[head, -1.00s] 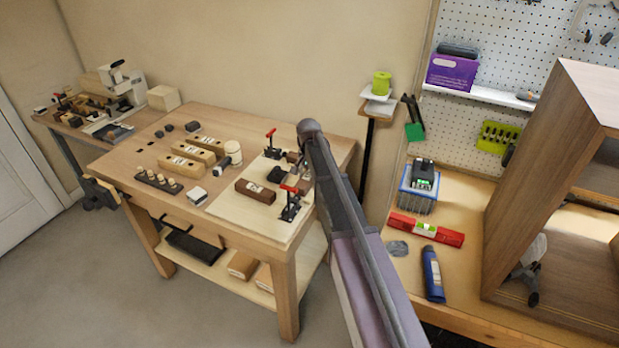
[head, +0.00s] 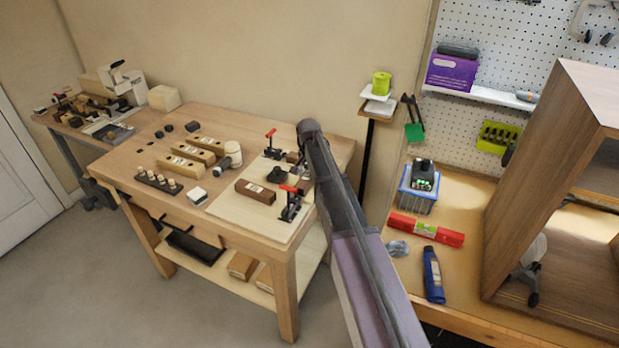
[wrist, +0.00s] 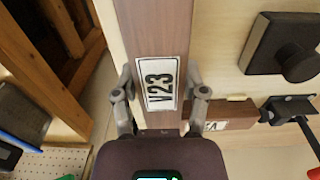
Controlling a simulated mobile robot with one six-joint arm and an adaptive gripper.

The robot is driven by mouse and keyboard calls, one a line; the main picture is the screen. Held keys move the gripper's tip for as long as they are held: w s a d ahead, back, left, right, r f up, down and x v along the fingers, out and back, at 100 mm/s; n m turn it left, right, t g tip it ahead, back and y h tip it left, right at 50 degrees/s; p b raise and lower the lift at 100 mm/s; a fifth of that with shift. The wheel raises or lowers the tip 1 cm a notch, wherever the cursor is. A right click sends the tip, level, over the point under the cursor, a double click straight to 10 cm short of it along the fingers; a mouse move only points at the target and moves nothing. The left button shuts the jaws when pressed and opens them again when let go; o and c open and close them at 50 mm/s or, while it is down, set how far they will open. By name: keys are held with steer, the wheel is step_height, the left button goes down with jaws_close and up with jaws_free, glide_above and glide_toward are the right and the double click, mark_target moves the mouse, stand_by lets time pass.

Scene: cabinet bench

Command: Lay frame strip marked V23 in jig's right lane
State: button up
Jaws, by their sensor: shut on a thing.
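The frame strip marked V23 (wrist: 133,28) is a long brown bar with a white label, seen in the wrist view. My gripper (wrist: 158,90) is shut on it, one finger on each side of the label. The strip runs up out of the picture. The jig is a pale board (head: 240,212) on the wooden bench; it also shows in the wrist view (wrist: 222,72), right of the strip. In the head view my arm hides my gripper and the jig's right side. I cannot tell whether the strip touches the jig.
Two red-handled clamps (head: 271,141) (head: 291,204), a black knob (head: 277,174) and a brown labelled block (head: 256,192) sit on the jig. A second bench (head: 465,270) stands at right.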

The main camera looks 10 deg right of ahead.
steer(key=shift+f+b, duration=0.55)
steer(key=shift+b, duration=0.1)
stand_by(1.1)
steer(key=o, duration=1.3)
steer(key=shift+o, duration=0.2)
steer(key=shift+r+p, duration=3.5)
steer(key=shift+p, duration=0.05)
steer(key=shift+s+f, duration=0.1)
